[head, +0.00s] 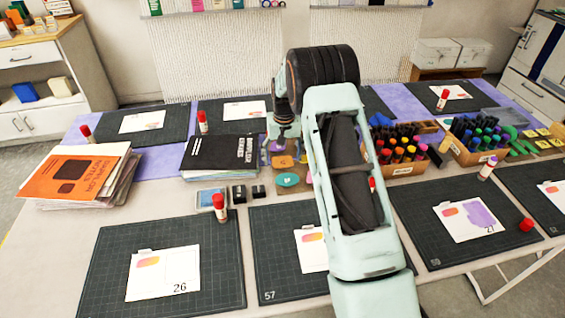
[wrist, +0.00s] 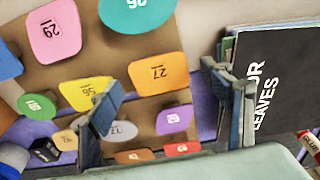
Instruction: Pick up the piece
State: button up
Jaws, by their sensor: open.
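Several numbered flat pieces lie on a brown board (head: 290,192), which also shows in the wrist view (wrist: 112,72). In the wrist view an orange piece marked 27 (wrist: 158,74) lies between my fingers as seen by the camera. A yellow piece (wrist: 82,93), a pink piece marked 29 (wrist: 53,32), a teal piece (wrist: 138,12) and a purple piece (wrist: 175,119) lie around it. Smaller green, grey and red pieces lie nearby. My gripper (wrist: 163,84) is open and empty above the board. My left finger hides part of the yellow piece. In the head view my arm hides the board's right side.
A dark stack of books (head: 222,151) stands just left of the board; its edge is near my right finger in the wrist view (wrist: 278,85). Marker trays (head: 405,168) stand to the right. Glue sticks (head: 220,207) and cutting mats (head: 110,240) surround the area.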

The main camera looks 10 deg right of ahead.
jog(key=shift+f, duration=0.15)
jog(key=shift+c, duration=0.2)
jog(key=c, duration=0.8)
jog(key=shift+o, duration=0.2)
